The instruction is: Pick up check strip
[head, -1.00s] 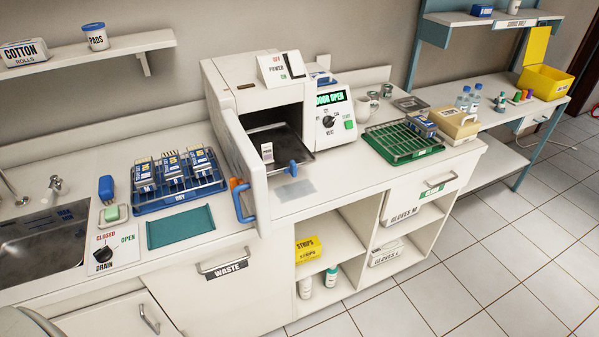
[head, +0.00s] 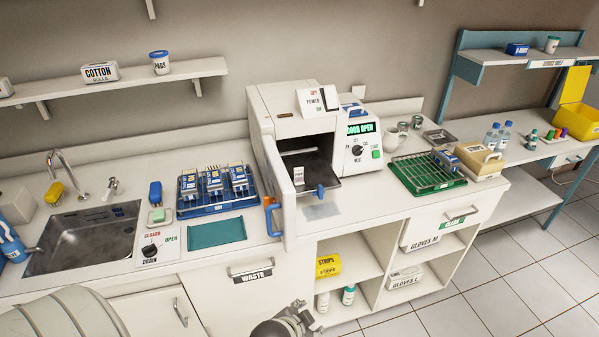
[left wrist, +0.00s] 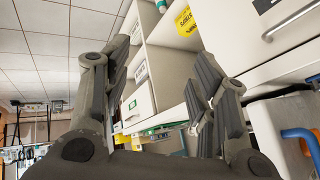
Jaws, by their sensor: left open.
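A small white strip (head: 299,175) with a printed label stands upright at the front left of the sterilizer's pull-out tray (head: 322,170). A yellow box marked STRIPS (head: 328,266) sits on the upper open shelf under the counter; it also shows at the top of the left wrist view (left wrist: 186,21). My left gripper (head: 300,318) is low at the bottom edge of the head view, in front of the cabinets and well below the tray. In the left wrist view its fingers (left wrist: 162,62) are spread with nothing between them. My right gripper is not in view.
The sterilizer door (head: 281,190) stands open with its blue handle jutting forward. A blue rack (head: 215,205) with pouches and a teal mat (head: 216,233) lie to its left, near the sink (head: 82,240). A green tray with a wire rack (head: 425,176) is to the right.

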